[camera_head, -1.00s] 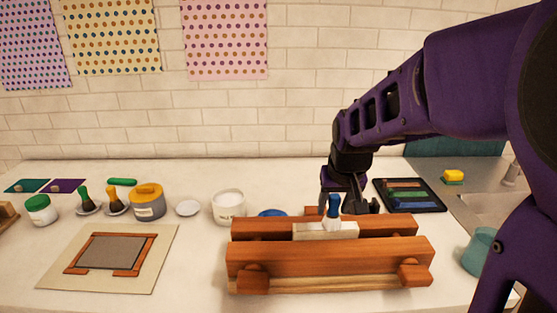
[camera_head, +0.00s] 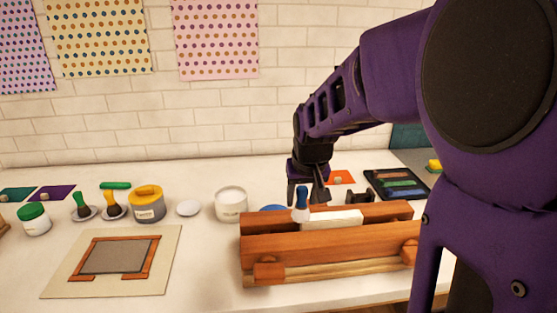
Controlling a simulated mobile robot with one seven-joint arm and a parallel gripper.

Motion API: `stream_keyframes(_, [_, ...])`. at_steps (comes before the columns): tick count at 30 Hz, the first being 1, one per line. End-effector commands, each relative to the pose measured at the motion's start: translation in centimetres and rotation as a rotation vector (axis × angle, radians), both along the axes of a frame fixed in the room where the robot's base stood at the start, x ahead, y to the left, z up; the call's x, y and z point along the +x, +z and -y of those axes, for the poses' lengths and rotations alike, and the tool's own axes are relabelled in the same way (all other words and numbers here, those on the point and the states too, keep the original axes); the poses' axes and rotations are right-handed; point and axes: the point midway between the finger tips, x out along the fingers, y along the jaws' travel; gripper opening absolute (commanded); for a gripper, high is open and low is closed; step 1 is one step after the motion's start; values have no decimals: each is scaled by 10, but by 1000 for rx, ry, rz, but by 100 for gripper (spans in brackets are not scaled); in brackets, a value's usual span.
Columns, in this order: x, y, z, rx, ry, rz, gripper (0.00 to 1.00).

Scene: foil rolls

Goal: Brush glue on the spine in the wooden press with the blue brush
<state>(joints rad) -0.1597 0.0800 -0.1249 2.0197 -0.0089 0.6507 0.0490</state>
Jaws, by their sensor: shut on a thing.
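The wooden press (camera_head: 335,245) stands on the counter at centre right, with a pale spine (camera_head: 338,218) showing between its two bars. My gripper (camera_head: 301,190) is shut on the blue brush (camera_head: 302,199), which hangs upright with its pale head down at the left end of the spine. The brush tip overlaps the spine's left end in the picture; I cannot tell whether it touches. No separate glue layer can be made out on the spine. An open white jar (camera_head: 231,205) stands left of the press.
A blue round thing (camera_head: 274,208) lies partly hidden behind the press. A black rest (camera_head: 360,196), an orange card (camera_head: 341,177) and a dark tray (camera_head: 398,184) lie behind it. Yellow jar (camera_head: 147,204), green-capped jar (camera_head: 34,219), two brushes and a framed board (camera_head: 118,255) fill the left.

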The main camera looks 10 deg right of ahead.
Motion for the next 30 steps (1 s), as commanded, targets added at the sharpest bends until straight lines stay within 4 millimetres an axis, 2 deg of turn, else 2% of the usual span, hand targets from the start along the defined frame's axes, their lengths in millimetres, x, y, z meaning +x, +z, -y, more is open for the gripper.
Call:
stream_keyframes(1, [1, 16, 1, 0, -1, 7, 0])
stream_keyframes(2, [1, 23, 1, 0, -1, 6, 0])
stream_keyframes(8, [2, 35, 1, 0, -1, 3, 0])
stream_keyframes(18, [1, 66, 3, 0, -1, 4, 0])
stream_keyframes(24, [-1, 78, 4, 0, -1, 3, 0])
stream_keyframes(30, [-1, 78, 4, 0, 0, 2, 0])
